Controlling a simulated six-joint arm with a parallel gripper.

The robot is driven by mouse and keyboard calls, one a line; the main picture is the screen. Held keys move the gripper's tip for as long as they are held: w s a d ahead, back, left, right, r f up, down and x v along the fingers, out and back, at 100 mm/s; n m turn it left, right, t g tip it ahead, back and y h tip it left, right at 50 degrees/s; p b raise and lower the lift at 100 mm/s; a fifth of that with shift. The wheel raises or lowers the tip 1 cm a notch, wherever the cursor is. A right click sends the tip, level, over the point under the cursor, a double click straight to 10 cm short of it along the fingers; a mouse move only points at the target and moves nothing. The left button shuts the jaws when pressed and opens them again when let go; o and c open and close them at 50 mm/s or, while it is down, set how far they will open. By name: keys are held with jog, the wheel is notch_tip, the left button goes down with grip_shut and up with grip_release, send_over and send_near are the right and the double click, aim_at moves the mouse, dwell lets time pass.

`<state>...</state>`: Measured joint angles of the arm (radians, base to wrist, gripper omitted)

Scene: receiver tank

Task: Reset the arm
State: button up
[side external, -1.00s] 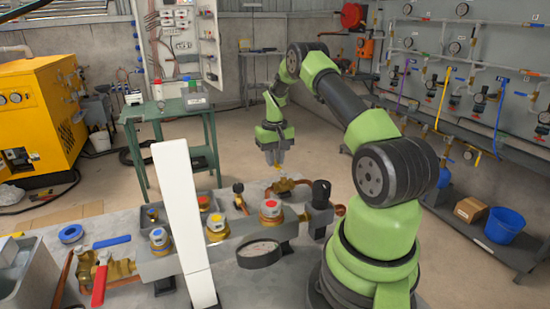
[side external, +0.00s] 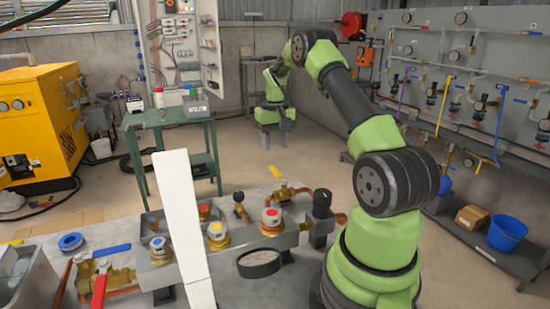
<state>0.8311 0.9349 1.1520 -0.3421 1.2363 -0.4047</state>
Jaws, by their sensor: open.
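My gripper (side external: 277,136) hangs below the end of my green and black arm, with its two grey fingers spread apart and pointing down. Nothing shows between the fingers. It is raised behind the manifold block (side external: 283,240) on the bench, clear of the valves and fittings. The block carries brass fittings with red, yellow and blue caps, such as the red-capped one (side external: 271,222), and a round gauge (side external: 259,263) at its front. A tall white post hides part of the block.
A brass valve with a red handle (side external: 99,290) and a blue tape roll (side external: 70,241) lie on the bench at left. A green table (side external: 172,116) and a yellow machine (side external: 38,125) stand behind. A pipe panel (side external: 470,45) fills the right wall. Open floor lies behind the bench.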

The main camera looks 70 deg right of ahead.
notch_tip(320, 180, up, 2)
jog(key=shift+r, duration=0.25)
jog(key=a+r+n+t, duration=0.1)
jog(key=a+r+t, duration=0.1)
jog(key=a+r, duration=0.65)
jog(key=a+r+n+t, duration=0.1)
jog(key=a+r+t, duration=0.1)
jog(key=a+r, duration=0.65)
jog(key=s+a+f+n+t+y, duration=0.2)
jog(key=s+a+t, duration=0.1)
jog(key=s+a, duration=1)
jog(key=a, duration=0.3)
jog(key=shift+s+f+n, duration=0.15)
jog(key=shift+s+n, duration=0.05)
jog(key=shift+n, duration=0.2)
